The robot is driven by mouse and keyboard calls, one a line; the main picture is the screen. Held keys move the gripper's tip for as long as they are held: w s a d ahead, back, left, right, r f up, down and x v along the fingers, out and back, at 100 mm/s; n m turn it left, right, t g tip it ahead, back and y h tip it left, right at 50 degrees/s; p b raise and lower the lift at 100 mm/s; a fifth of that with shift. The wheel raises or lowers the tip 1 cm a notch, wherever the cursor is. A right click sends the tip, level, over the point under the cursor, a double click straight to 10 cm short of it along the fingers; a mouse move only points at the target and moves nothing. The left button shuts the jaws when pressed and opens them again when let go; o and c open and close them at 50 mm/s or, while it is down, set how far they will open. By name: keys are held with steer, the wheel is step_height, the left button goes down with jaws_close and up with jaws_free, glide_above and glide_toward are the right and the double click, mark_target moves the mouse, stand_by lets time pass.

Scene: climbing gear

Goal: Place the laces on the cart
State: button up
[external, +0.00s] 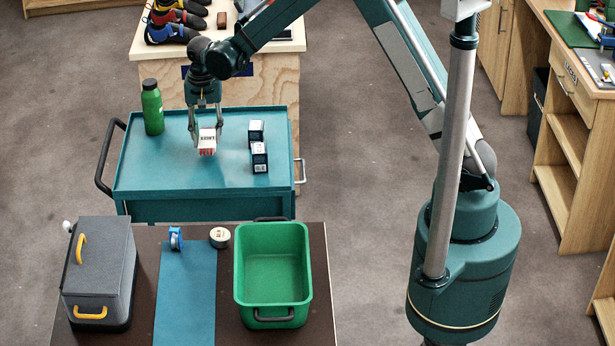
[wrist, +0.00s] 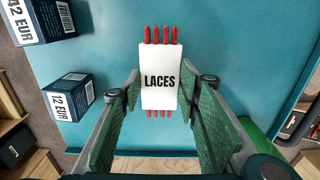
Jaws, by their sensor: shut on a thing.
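The laces (external: 207,139) are a white card marked LACES with red lace ends showing at both ends. They are also in the middle of the wrist view (wrist: 160,78). My gripper (external: 207,128) is shut on the laces, with one green-padded finger on each side of the card in the wrist view (wrist: 162,92). The gripper points down over the teal cart (external: 150,178), and the laces are over its top. I cannot tell whether the laces touch the cart top.
A green bottle (external: 152,108) stands at the cart's left back. Dark price blocks (external: 258,157) stand right of the laces. The cart top between them is clear. In front, a table holds a green bin (external: 272,275) and a grey box (external: 98,270). Climbing shoes (external: 178,20) lie behind.

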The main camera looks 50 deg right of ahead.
mark_target(210, 139)
steer(key=shift+f, duration=1.85)
steer(key=shift+f+b, duration=0.15)
steer(key=shift+b, duration=0.15)
steer(key=o, duration=0.7)
steer(key=shift+r, duration=0.25)
step_height(210, 139, up, 12)
steer(key=shift+f+p, duration=0.1)
steer(key=shift+p, duration=0.5)
